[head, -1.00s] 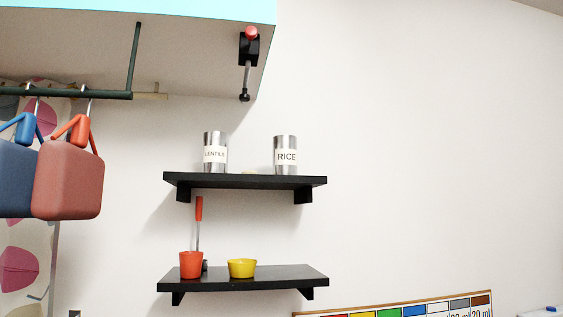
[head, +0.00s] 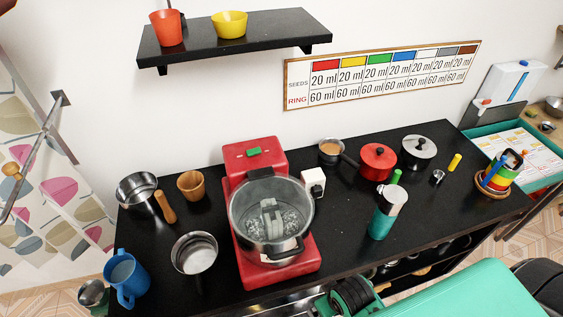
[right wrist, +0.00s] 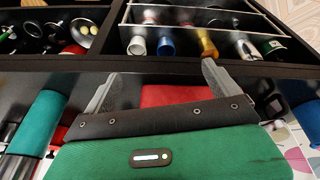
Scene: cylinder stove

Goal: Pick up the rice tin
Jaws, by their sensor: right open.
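The rice tin is not in view now. A second before, it stood on the upper wall shelf, a silver tin with a "RICE" label to the right of a lentils tin. That shelf is above the top edge of the head view now. My right gripper (right wrist: 160,88) shows in the right wrist view with its two grey fingers spread wide and nothing between them. A red surface lies beyond the fingers. My left gripper is not in view.
The lower wall shelf (head: 240,42) holds an orange cup (head: 166,28) and a yellow bowl (head: 229,24). The black counter (head: 345,215) is crowded with pots, a red machine (head: 255,155), a blue mug (head: 125,278) and a teal flask (head: 381,224). Several small containers show in the right wrist view (right wrist: 166,47).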

